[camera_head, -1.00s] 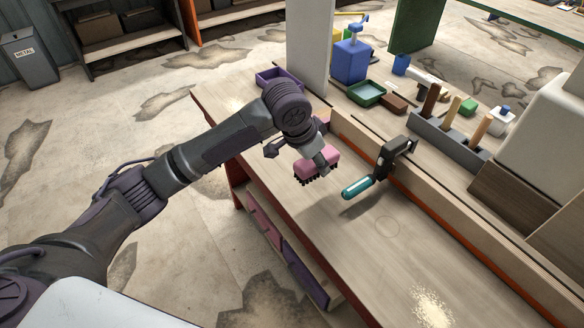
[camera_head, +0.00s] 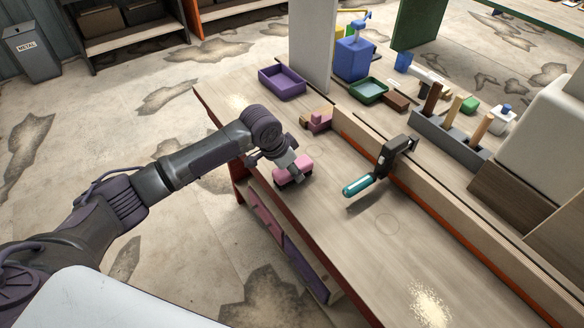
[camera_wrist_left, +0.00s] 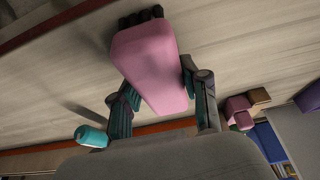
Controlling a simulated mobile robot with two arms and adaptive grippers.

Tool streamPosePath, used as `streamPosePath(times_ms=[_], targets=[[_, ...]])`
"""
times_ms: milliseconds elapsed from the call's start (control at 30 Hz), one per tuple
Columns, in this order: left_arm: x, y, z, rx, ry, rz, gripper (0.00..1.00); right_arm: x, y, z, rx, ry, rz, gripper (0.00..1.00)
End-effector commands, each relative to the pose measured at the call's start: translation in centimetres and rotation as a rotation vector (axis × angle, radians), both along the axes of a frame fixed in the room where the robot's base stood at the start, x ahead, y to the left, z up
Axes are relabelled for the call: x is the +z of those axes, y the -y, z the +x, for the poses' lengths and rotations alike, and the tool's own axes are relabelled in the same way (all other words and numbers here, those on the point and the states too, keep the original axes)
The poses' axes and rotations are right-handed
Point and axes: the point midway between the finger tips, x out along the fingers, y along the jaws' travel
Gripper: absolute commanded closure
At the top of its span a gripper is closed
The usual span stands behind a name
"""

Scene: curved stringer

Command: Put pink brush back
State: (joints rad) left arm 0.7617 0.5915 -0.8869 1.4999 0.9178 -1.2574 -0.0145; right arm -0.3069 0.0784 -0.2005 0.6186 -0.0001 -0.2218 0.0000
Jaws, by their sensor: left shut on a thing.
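A pink brush (camera_head: 291,170) with dark bristles is held by my left gripper (camera_head: 297,172) over the near-left part of the wooden workbench. The left wrist view shows the pink brush body (camera_wrist_left: 150,65) between the two fingers of the left gripper (camera_wrist_left: 158,92), with its dark bristles at the top of the picture. I cannot tell whether the bristles touch the bench. My right gripper is not in view.
A clamp with a teal handle (camera_head: 358,186) juts over the bench to the right. Behind are a small pink block (camera_head: 318,121), a purple tray (camera_head: 282,82), a green tray (camera_head: 368,91) and a grey tool holder (camera_head: 450,138). The bench front (camera_head: 385,270) is clear.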

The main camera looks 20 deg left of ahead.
Motion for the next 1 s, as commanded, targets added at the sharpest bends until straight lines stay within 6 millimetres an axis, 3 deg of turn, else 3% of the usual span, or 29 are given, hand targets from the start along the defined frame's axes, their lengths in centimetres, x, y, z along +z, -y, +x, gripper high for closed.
streamPosePath(times_ms=[133,167,300,667,767,1000], targets=[[-0.2,0.0,0.0,0.001,0.0,-0.002,0.83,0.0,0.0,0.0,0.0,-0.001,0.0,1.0],[-0.2,0.0,0.0,0.001,0.0,0.0,0.5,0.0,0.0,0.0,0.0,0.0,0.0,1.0],[-0.2,0.0,0.0,0.0,0.0,0.0,0.3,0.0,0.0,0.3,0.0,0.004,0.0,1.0],[0.3,-0.1,0.0,0.0,0.001,0.0,0.3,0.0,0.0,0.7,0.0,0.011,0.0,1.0],[1.4,-0.3,-0.3,0.0,0.002,-0.002,0.3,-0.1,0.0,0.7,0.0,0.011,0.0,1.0],[6.0,-1.6,-1.9,0.0,0.004,0.001,0.3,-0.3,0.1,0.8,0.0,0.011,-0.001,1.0]])
